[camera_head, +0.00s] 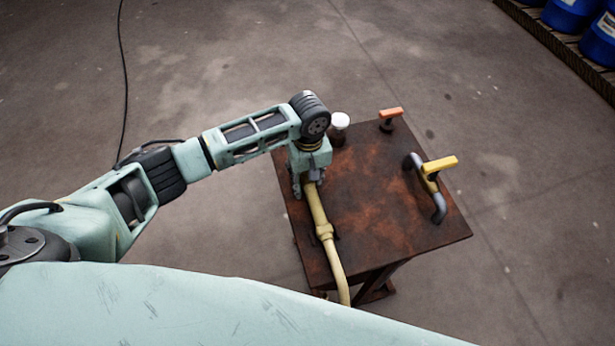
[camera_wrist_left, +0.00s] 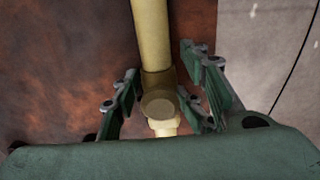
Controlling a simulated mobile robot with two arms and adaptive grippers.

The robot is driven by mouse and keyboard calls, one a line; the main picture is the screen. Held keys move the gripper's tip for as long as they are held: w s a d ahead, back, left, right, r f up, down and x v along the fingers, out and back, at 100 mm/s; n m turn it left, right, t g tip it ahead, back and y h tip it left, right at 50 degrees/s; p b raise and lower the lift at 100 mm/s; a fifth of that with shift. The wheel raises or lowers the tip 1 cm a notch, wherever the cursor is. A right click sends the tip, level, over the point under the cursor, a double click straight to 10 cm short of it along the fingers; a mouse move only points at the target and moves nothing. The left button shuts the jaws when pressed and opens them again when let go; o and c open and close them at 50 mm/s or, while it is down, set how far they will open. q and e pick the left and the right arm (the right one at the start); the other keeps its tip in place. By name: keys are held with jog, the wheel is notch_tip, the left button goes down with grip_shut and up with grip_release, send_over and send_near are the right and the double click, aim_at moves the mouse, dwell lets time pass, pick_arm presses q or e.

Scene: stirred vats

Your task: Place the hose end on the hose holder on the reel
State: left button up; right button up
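A pale yellow hose (camera_head: 319,211) with a thicker collar lies over the left part of a rusty brown table and runs off its near edge. My left gripper (camera_head: 309,186) is over the far end of this hose. In the left wrist view, its two green fingers (camera_wrist_left: 163,88) stand on either side of the yellow hose end (camera_wrist_left: 156,104). A gap shows between the hose and the right finger, so the gripper looks open around it. I cannot make out a reel or a hose holder. My right gripper is not in view.
The rusty table (camera_head: 372,205) also bears a grey bent pipe with a yellow handle (camera_head: 440,165), an orange-handled piece (camera_head: 391,114) and a white-capped container (camera_head: 339,121). Blue drums (camera_head: 601,42) stand on a pallet at the far right. The concrete floor around is clear except for a black cable (camera_head: 122,60).

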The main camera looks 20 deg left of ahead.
pick_arm(q)
jog(key=shift+a, duration=0.1)
jog(key=shift+r, duration=0.5)
notch_tip(320, 180, up, 12)
jog(key=b, duration=0.1)
jog(key=shift+r, duration=0.15)
dwell(0.4)
